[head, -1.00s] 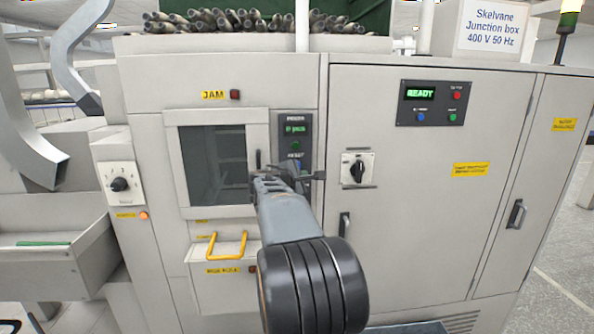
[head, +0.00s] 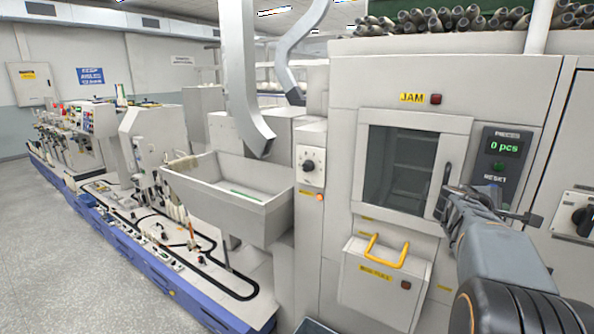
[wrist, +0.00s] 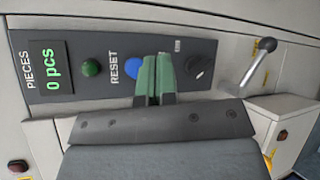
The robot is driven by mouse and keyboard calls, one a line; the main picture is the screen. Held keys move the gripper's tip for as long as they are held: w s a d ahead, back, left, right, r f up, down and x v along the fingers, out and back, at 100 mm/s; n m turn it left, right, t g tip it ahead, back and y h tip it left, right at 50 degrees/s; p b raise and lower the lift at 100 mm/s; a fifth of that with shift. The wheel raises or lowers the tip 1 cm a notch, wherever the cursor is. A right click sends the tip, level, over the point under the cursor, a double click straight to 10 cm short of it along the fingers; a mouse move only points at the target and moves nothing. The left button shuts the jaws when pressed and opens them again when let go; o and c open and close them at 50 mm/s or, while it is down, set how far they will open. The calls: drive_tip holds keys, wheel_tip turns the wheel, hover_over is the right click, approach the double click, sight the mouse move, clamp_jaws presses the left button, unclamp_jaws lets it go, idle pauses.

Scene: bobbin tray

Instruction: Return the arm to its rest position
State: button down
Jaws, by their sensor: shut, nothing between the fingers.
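My gripper (head: 488,200) is at the right in the head view, in front of the grey machine, just below the counter panel (head: 500,158) that reads "0 pcs". In the wrist view my gripper's green fingers (wrist: 155,82) are together with nothing between them. They stand in front of the same panel (wrist: 62,105) and partly cover the blue reset button (wrist: 132,67). I cannot tell whether they touch it. My arm reaches in from the lower right of the head view.
The machine's windowed door (head: 402,165) is shut, with a drawer with a yellow handle (head: 380,255) below it. A lever with a dark knob (wrist: 266,45) shows in the wrist view. A metal trough (head: 225,200) stands left; floor at the far left is clear.

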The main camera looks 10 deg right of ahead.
drive_tip(key=s+a+f+m+g+y, duration=0.1)
drive_tip(key=s+a+f+m+y, duration=0.2)
drive_tip(key=a+f, duration=0.35)
drive_tip(key=s+a+f+m+y, duration=0.2)
drive_tip(key=a+f+m+y, duration=0.15)
drive_tip(key=a+f, duration=0.3)
drive_tip(key=s+a+f+y, duration=0.1)
drive_tip(key=s+a+y, duration=0.1)
drive_tip(key=a, duration=0.6)
drive_tip(key=s+a+f+t+y, duration=0.1)
drive_tip(key=s+a+f+y, duration=0.1)
drive_tip(key=a, duration=0.6)
drive_tip(key=s+a+f+y, duration=0.2)
drive_tip(key=s+a+y, duration=0.2)
drive_tip(key=a, duration=0.5)
drive_tip(key=shift+s+m+t, duration=0.4)
drive_tip(key=shift+s+m, duration=0.05)
drive_tip(key=shift+s, duration=0.3)
